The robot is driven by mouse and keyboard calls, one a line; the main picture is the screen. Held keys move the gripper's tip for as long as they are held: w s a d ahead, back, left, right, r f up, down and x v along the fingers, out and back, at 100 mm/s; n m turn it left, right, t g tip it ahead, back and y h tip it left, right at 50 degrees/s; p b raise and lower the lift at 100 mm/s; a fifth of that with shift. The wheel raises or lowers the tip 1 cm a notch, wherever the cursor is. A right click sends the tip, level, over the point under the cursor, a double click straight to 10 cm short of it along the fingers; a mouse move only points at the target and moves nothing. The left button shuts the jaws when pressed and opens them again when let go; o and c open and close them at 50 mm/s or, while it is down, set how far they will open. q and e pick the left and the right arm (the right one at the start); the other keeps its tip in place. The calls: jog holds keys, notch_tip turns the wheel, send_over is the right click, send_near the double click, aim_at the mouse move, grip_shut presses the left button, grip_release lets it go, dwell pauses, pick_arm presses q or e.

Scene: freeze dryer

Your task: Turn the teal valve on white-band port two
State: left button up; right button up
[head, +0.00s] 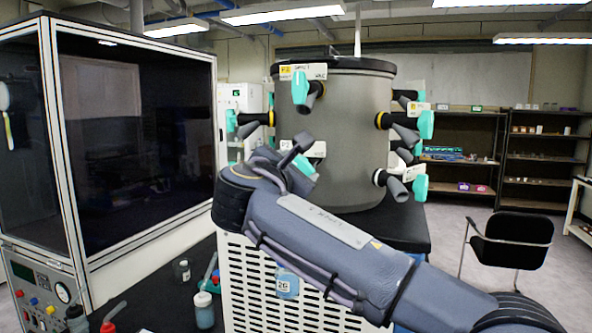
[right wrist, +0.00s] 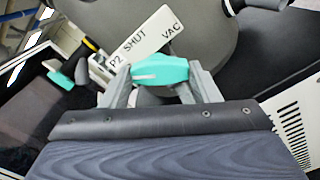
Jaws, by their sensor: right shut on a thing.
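The teal valve (head: 303,165) of port P2 is on the lower left of the grey drum (head: 345,125), partly hidden by my right arm. In the right wrist view the teal valve (right wrist: 160,69) lies crosswise between the two fingers of my right gripper (right wrist: 155,78), which is shut on it. The white label (right wrist: 145,40) beside it reads "P2 SHUT VAC". In the head view my right gripper (head: 292,158) is at the valve, its fingers partly hidden behind the wrist. My left gripper is out of view.
Other teal valves stick out around the drum, one above (head: 300,87) and one at lower right (head: 420,187). A glass-fronted cabinet (head: 140,130) stands at left. Bottles (head: 204,310) stand on the black bench. A black chair (head: 512,240) is at right.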

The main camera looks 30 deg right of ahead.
jog(key=m+b, duration=0.2)
jog(key=m, duration=0.4)
jog(key=shift+f+b, duration=0.15)
jog(key=shift+b, duration=0.15)
jog(key=m+b, duration=0.2)
jog(key=m, duration=0.3)
jog(key=shift+w+m+b, duration=0.1)
jog(key=shift+m+b, duration=0.2)
jog(key=m+b, duration=0.3)
jog(key=m, duration=0.3)
jog(key=shift+a, duration=0.15)
jog(key=shift+w+m+b, duration=0.1)
jog(key=shift+m+b, duration=0.8)
jog(key=shift+m, duration=1.7)
jog(key=o, duration=1)
